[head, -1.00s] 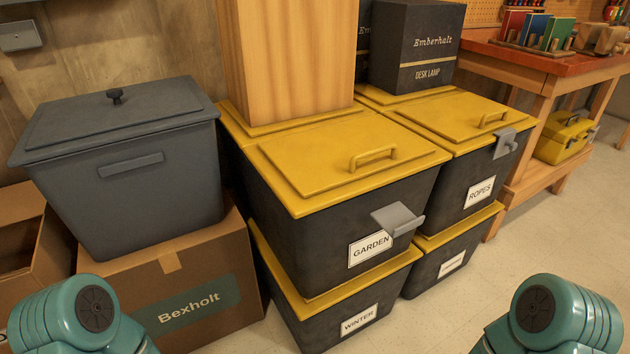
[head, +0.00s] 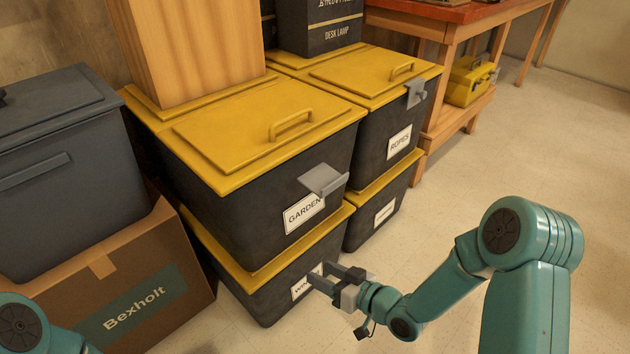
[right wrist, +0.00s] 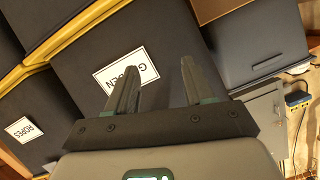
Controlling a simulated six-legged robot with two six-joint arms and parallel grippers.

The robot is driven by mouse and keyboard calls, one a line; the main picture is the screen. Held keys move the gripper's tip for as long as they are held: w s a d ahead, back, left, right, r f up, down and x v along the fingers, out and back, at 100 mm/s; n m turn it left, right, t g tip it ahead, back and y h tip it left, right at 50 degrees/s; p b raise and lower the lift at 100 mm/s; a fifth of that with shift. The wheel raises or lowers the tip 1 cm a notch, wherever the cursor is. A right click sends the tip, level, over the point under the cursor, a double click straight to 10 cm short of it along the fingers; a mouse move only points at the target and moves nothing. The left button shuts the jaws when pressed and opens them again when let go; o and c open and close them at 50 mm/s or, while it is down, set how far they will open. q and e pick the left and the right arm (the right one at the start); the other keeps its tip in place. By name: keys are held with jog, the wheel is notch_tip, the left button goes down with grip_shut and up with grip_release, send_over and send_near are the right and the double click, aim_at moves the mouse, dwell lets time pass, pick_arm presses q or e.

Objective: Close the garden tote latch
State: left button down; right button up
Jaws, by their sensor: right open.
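The garden tote (head: 200,178) is black with a yellow lid (head: 235,140) that lies shut; it sits on the winter tote. Its grey latch (head: 322,180) juts outward from the front, just below the lid rim, and stands away from the wall. The white GARDEN label (head: 303,214) is partly behind the latch; it also shows in the right wrist view (right wrist: 127,72). My right gripper (head: 322,276) is open and empty, below the latch in the picture, in front of the winter tote's label. I cannot make out the latch in the right wrist view. My left gripper is out of view.
The ropes tote (head: 366,128) stands to the right, its grey latch (head: 416,93) against its front. A wooden block (head: 185,45) rests on the garden tote's lid. A grey bin (head: 60,200) on a cardboard box (head: 160,280) stands left. The floor at right is clear.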

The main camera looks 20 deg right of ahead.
jog(key=w+d+r+n+t+y, duration=0.15)
jog(key=d+r, duration=0.25)
jog(key=r, duration=0.4)
jog(key=n+t+p, duration=0.1)
jog(key=t+p, duration=0.1)
send_near(328, 193)
jog(key=s+d+f, duration=0.1)
jog(key=d+f, duration=0.1)
jog(key=d, duration=0.1)
jog(key=shift+h, duration=0.45)
jog(key=b+x, duration=0.1)
jog(key=x, duration=0.4)
jog(key=b+x, duration=0.1)
jog(key=x, duration=0.3)
jog(key=b+x, duration=0.1)
jog(key=x, duration=0.4)
jog(key=shift+w+a+f+b, duration=0.15)
jog(key=shift+w+f+b, duration=0.15)
jog(key=shift+b, duration=0.1)
jog(key=shift+x, duration=0.75)
jog(key=shift+r, duration=0.1)
grip_shut()
